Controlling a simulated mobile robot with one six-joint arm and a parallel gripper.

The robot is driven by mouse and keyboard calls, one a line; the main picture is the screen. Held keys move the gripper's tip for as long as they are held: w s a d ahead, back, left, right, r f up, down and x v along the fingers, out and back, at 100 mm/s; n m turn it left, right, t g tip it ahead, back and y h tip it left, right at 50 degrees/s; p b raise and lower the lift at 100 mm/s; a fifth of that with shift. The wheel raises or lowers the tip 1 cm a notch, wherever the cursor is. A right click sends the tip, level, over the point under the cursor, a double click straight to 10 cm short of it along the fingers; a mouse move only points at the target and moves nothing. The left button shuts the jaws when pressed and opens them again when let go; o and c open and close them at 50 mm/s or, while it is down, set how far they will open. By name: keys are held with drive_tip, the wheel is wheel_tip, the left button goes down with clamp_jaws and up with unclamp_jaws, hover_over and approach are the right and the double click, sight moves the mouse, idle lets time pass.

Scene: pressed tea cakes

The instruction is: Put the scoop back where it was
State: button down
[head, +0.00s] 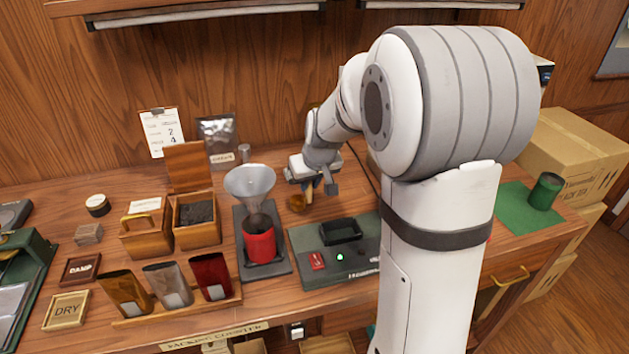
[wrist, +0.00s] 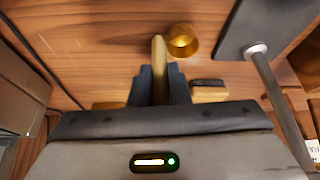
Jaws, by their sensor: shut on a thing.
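The scoop has a round brass bowl (head: 296,202) and a slim tan handle. In the wrist view its handle (wrist: 159,62) stands between the two dark fingers of my gripper (wrist: 160,86). The bowl (wrist: 183,42) shows just beyond the fingertips, to the right. My gripper (head: 318,188) is shut on the handle, low over the back of the counter behind the scale. I cannot tell whether the bowl touches the wood. A small wooden block with a dark top (wrist: 209,91) lies beside the right finger; part of it is hidden.
A dark scale (head: 308,268) with a black tray (head: 341,231) is in front of my gripper. A funnel (head: 250,182) over a red canister (head: 261,243) stands left. An open wooden box (head: 197,235) is farther left. A green mat (head: 512,213) with a green canister (head: 545,190) is right.

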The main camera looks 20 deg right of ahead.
drive_tip(key=shift+f, duration=0.25)
drive_tip(key=c, duration=1.4)
unclamp_jaws()
drive_tip(key=shift+r, duration=0.1)
drive_tip(key=shift+o, duration=0.2)
drive_tip(key=a+v, duration=0.1)
drive_tip(key=v, duration=1)
drive_tip(key=s+f+g, duration=0.1)
drive_tip(key=s+f, duration=0.1)
drive_tip(key=s, duration=0.9)
drive_tip(key=s+a+f+m+g, duration=0.1)
drive_tip(key=s+f, duration=0.2)
drive_tip(key=s, duration=0.8)
drive_tip(key=shift+a+f+m+h, duration=0.2)
drive_tip(key=shift+f+m+h, duration=0.1)
